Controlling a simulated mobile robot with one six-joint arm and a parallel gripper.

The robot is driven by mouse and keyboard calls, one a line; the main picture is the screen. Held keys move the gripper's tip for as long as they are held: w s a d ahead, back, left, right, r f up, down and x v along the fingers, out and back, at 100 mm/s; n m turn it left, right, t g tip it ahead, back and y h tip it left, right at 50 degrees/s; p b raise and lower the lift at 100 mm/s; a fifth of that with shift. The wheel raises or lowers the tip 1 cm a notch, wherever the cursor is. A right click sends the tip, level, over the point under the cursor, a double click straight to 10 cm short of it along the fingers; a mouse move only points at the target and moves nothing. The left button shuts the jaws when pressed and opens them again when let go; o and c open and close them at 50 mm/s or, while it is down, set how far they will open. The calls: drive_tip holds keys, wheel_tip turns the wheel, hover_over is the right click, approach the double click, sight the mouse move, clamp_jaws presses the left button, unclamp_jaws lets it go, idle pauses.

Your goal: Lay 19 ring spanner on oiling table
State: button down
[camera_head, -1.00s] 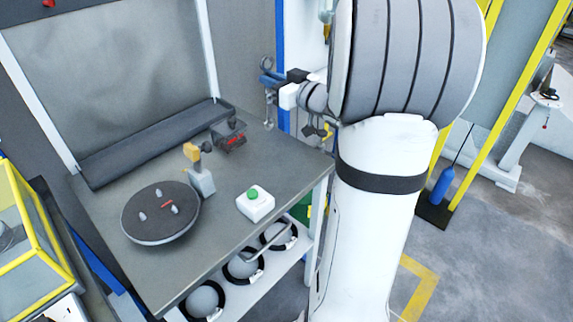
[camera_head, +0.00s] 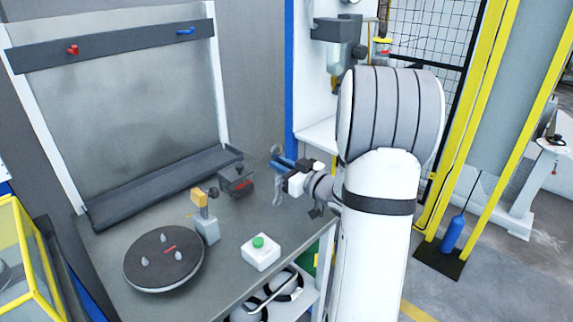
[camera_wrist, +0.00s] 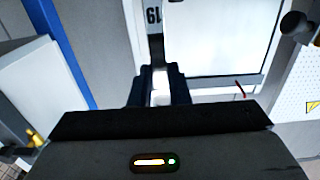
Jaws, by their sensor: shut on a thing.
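My gripper (camera_head: 281,161) is shut on the 19 ring spanner (camera_head: 278,188), which hangs roughly upright from the blue jaws. The spanner's ring end shows above the jaws and its other end below. In the wrist view the dark jaws grip the spanner's grey shank (camera_wrist: 155,43), and the number 19 reads on it. The grey table (camera_head: 215,262) lies left of and below the gripper, and I take it for the oiling table. The spanner shows beside the table's right rear part, and I cannot tell its exact height.
On the table stand a round dark turntable (camera_head: 164,259) with pegs, a yellow-topped bottle (camera_head: 206,220), a small dark vise (camera_head: 237,179) and a white box with a green button (camera_head: 261,252). Bare table top shows between them. A blue post (camera_head: 290,75) rises behind.

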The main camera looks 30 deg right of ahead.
drive_tip(key=shift+f, duration=0.3)
drive_tip(key=c, duration=1.4)
unclamp_jaws()
drive_tip(key=shift+r, duration=0.1)
drive_tip(key=shift+o, duration=0.2)
